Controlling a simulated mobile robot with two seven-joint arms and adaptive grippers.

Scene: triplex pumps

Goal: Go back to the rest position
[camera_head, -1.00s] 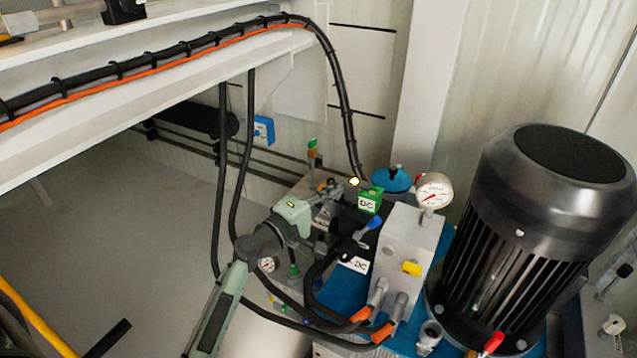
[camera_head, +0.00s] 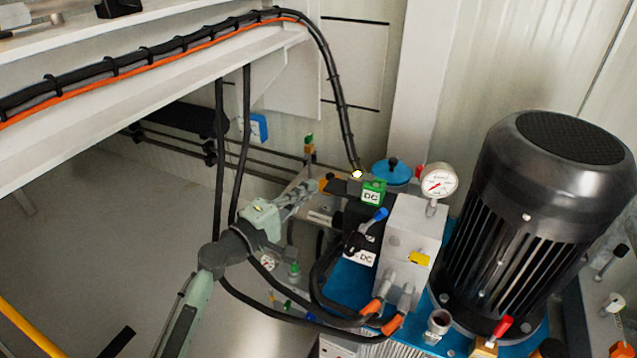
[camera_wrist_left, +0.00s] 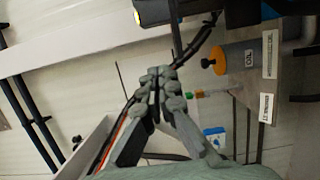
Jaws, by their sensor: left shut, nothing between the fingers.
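My left gripper (camera_head: 306,188) is in front of the pump unit, left of the green-topped black DC solenoid (camera_head: 372,190), with a visible space between them. Its fingers are shut with nothing between them. In the left wrist view the closed fingertips (camera_wrist_left: 158,80) meet in the middle of the picture and touch nothing that I can make out. My left arm comes up from the lower left. My right gripper does not show in either view.
A grey valve block (camera_head: 408,235) with a pressure gauge (camera_head: 439,181) and a large black motor (camera_head: 545,220) stand at the right. Black hoses (camera_head: 245,150) hang behind my arm. A white beam (camera_head: 150,85) crosses the upper left. Bare floor (camera_head: 90,230) shows at the left.

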